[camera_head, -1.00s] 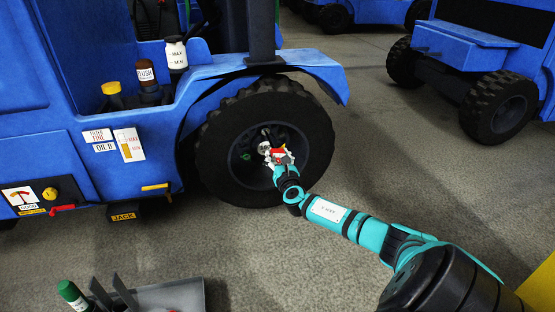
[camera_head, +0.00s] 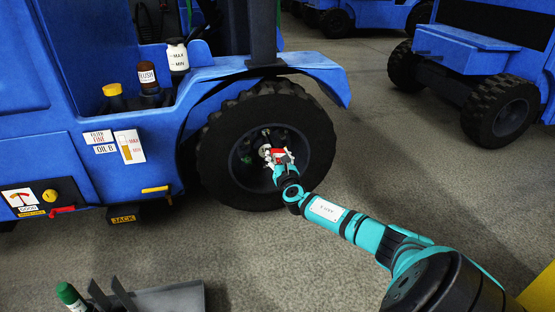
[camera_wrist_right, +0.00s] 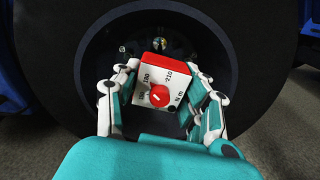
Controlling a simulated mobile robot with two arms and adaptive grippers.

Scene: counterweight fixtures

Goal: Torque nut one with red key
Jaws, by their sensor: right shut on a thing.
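My right gripper (camera_head: 277,160) is at the hub of the big black wheel (camera_head: 318,140) on the blue truck. It is shut on the red key (camera_head: 279,153), a white and red tool with a red dial. In the right wrist view the key (camera_wrist_right: 160,72) sits between the fingers of the gripper (camera_wrist_right: 161,100). Its dial face shows 180, 210 and Nm. Small nuts show on the wheel hub, one of them a metallic one (camera_wrist_right: 158,43) just beyond the key. I cannot tell which is nut one, or whether the key is seated on a nut. My left gripper is not in view.
The blue fender (camera_head: 313,77) overhangs the wheel.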

